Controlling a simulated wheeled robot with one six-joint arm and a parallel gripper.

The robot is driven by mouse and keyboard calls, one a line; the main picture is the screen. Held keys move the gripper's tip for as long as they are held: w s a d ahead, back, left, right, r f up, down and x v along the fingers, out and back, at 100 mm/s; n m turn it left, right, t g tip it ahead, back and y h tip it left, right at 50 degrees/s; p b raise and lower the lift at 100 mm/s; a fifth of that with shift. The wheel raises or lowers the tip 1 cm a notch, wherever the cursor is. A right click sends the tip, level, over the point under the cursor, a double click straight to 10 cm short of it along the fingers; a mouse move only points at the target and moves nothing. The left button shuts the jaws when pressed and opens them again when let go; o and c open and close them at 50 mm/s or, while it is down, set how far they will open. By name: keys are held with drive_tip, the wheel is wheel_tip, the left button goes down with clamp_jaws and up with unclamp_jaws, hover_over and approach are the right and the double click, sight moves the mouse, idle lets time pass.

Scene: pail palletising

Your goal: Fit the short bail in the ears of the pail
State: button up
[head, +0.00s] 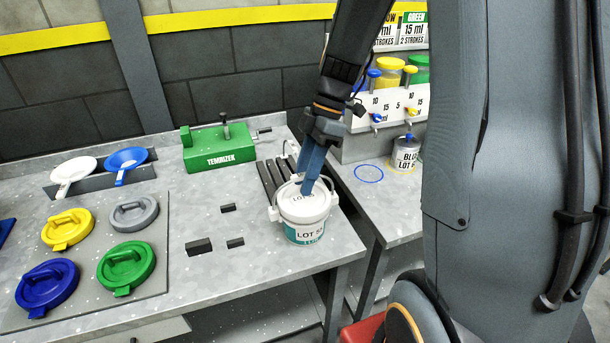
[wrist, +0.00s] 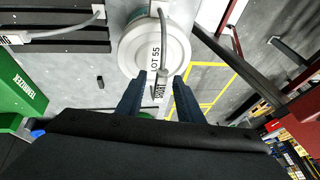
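The white pail (head: 305,222), lidded and labelled LOT 55 with a teal band, stands upright near the table's front right corner. In the wrist view its lid (wrist: 133,52) fills the top middle. The short bail (wrist: 164,38), a grey wire with a SHORT tag, runs across above the lid and passes between my fingers. My gripper (wrist: 161,76) has its fingers apart, with a gap visible on both sides of the wire. In the head view my gripper (head: 312,184) points down over the pail. I cannot tell whether the bail's ends sit in the ears.
A second bail (wrist: 66,33) lies on the dark slotted rack (head: 272,180) left of the pail. A green press (head: 220,150) stands behind. Coloured lids (head: 127,266) cover the left, and small black blocks (head: 200,247) lie nearby.

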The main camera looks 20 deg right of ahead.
sight(314, 190)
drive_tip(key=b+v, duration=0.1)
drive_tip(key=v, duration=0.6)
drive_tip(key=shift+r+b, duration=0.35)
drive_tip(key=shift+r, duration=0.05)
drive_tip(key=shift+d, duration=0.15)
